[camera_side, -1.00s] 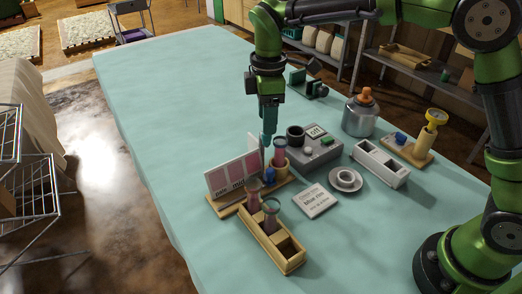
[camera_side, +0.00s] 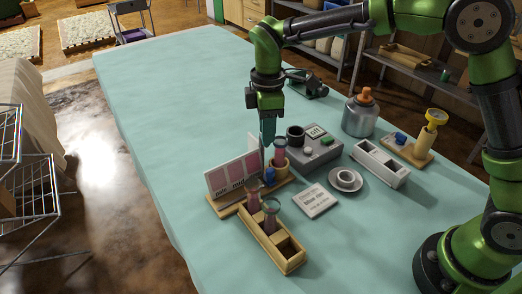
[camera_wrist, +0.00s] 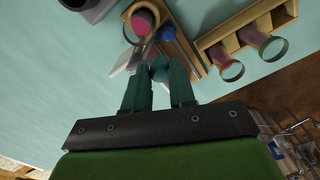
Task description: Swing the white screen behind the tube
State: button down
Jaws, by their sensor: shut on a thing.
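The tube (camera_side: 280,152), pinkish with a ring-like rim, stands in a wooden holder on a wooden base (camera_side: 228,206). It shows at the top of the wrist view (camera_wrist: 142,22). My gripper (camera_side: 267,158) points down just left of the tube. In the wrist view my gripper (camera_wrist: 160,70) has its fingertips close together, shut on the white screen (camera_wrist: 138,57), a pale thin sheet seen nearly edge-on beside the tube. The fingers hide part of the screen. A blue knob (camera_side: 270,175) sits in front of the tube. A white card with pink patches (camera_side: 230,180) stands upright on the base.
A wooden rack (camera_side: 283,260) with pinkish tubes is in front. The table's left part is clear.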

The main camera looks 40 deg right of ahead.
jog(key=w+a+m, duration=0.1)
jog(key=m, duration=0.3)
jog(key=w+m, duration=0.1)
jog(key=m, duration=0.4)
jog(key=w+a+m, duration=0.1)
jog(key=m, duration=0.3)
jog(key=shift+w+a+m, duration=0.2)
jog(key=shift+a+m, duration=0.1)
jog(key=shift+a, duration=0.05)
jog(key=shift+w+d+m, duration=0.1)
jog(key=shift+w+m, duration=0.25)
jog(key=shift+m, duration=0.7)
jog(key=shift+w+m, duration=0.35)
jog(key=shift+m, duration=0.7)
jog(key=shift+w, duration=0.1)
jog(key=c, duration=0.9)
grip_release()
jog(key=shift+c, duration=0.2)
jog(key=shift+r, duration=0.1)
